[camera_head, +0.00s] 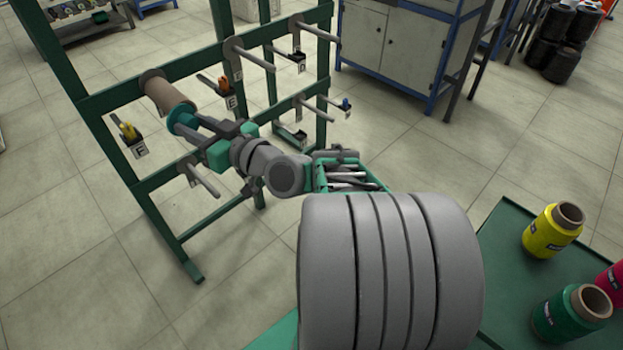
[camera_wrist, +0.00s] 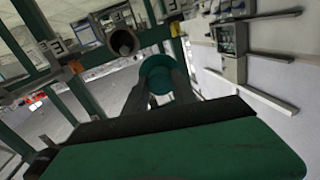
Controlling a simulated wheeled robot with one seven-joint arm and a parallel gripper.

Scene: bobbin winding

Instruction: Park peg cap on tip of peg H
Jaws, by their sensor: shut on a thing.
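The teal peg cap (camera_head: 183,119) is held between the fingers of my gripper (camera_head: 196,129), in front of the rack and just below the end of a brown tube. In the wrist view the cap (camera_wrist: 157,72) shows as a round teal disc between the dark fingertips (camera_wrist: 158,88). The cap looks clear of the tube. I cannot read a label H in either view. One lower-row peg (camera_head: 203,180) sticks out below my gripper; its label is not readable.
The green rack (camera_head: 112,96) carries several grey pegs and small yellow and orange parts by labels F and E. The brown tube (camera_head: 166,92) sits on an upper peg. Yellow (camera_head: 548,235) and dark green (camera_head: 560,318) thread spools stand on a green surface at right.

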